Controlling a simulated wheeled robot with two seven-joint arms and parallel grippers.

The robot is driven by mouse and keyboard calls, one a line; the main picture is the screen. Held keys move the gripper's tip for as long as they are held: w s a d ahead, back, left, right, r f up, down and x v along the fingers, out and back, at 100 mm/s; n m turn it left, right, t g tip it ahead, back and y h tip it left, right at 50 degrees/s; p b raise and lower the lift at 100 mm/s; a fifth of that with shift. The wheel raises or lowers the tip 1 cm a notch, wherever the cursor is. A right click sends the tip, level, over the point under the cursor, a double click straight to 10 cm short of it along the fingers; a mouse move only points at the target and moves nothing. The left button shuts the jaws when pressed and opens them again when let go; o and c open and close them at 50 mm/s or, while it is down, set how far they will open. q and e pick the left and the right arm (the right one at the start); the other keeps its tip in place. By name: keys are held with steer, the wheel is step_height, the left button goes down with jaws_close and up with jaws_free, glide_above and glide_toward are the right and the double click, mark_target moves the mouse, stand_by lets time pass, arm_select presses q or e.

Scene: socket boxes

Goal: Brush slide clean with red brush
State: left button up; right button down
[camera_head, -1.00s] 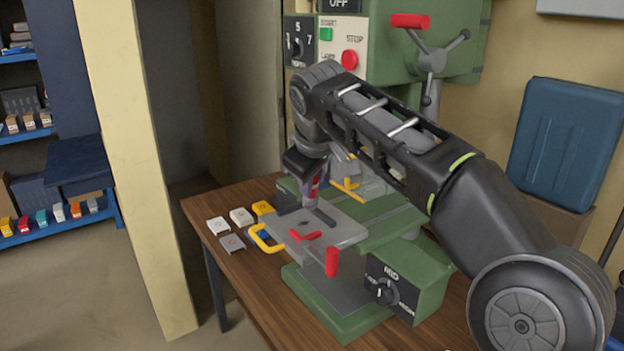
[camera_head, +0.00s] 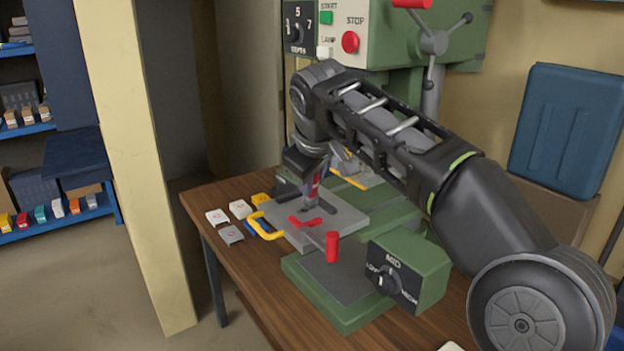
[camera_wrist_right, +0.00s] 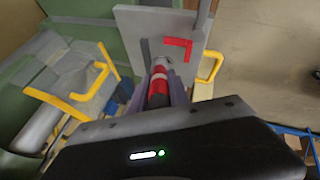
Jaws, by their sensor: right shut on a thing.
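My right gripper (camera_head: 313,203) is shut on the red brush (camera_wrist_right: 158,88), which shows as a red and pale grey cylinder between the fingers in the wrist view. The brush also shows as a thin red and grey piece (camera_head: 317,181) in the head view. Its lower end is over the grey plate (camera_head: 345,221) of the green machine; I cannot tell whether it touches. A red L-shaped piece (camera_head: 305,221) lies on the plate, also seen in the wrist view (camera_wrist_right: 178,49). The slide cannot be told apart for certain. My left gripper is not in view.
A yellow handle (camera_head: 262,227) is at the plate's left edge. A red upright knob (camera_head: 332,247) and a green box with a dial (camera_head: 408,270) stand in front. Several small tiles (camera_head: 230,234) lie on the table's left. The drill head (camera_head: 420,35) is behind.

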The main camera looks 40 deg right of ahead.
steer(key=shift+f+b, duration=0.45)
steer(key=shift+f, duration=0.15)
steer(key=shift+r, duration=0.1)
steer(key=shift+w+r+p, duration=0.15)
steer(key=shift+w+p, duration=0.35)
steer(key=shift+p, duration=0.1)
steer(key=shift+w+p, duration=0.45)
steer(key=shift+w, duration=0.2)
steer(key=shift+a, duration=0.1)
steer(key=shift+a, duration=1)
steer(key=shift+f, duration=0.2)
